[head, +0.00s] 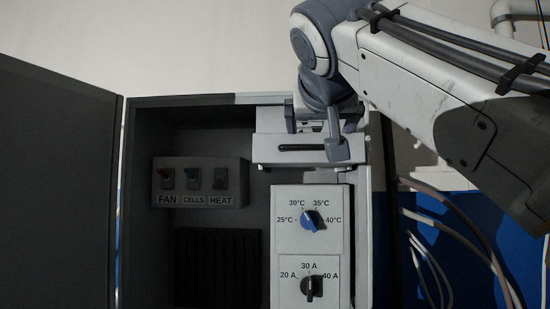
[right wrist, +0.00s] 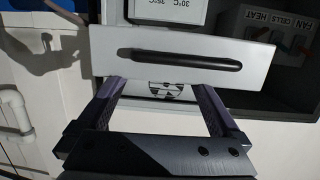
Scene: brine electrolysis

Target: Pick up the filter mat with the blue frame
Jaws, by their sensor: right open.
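I cannot make out a filter mat with a blue frame in either view. My right gripper (head: 318,128) is at the top of the grey cabinet, by a light drawer-like front (head: 265,150) with a dark slot handle (head: 300,147). In the right wrist view the two fingers (right wrist: 160,98) are apart, near the edge of this front, which also shows there (right wrist: 255,62). Between them, partly hidden behind the front, is a pale surface with a round black-and-white mark (right wrist: 168,89). I see nothing clearly held. My left gripper is out of view.
The cabinet's dark door (head: 55,190) stands open at the left. Inside are a FAN, CELLS, HEAT switch box (head: 200,182) and a white panel with temperature and current knobs (head: 311,240). Pale cables (head: 440,215) hang at the right before a blue wall band (head: 515,245).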

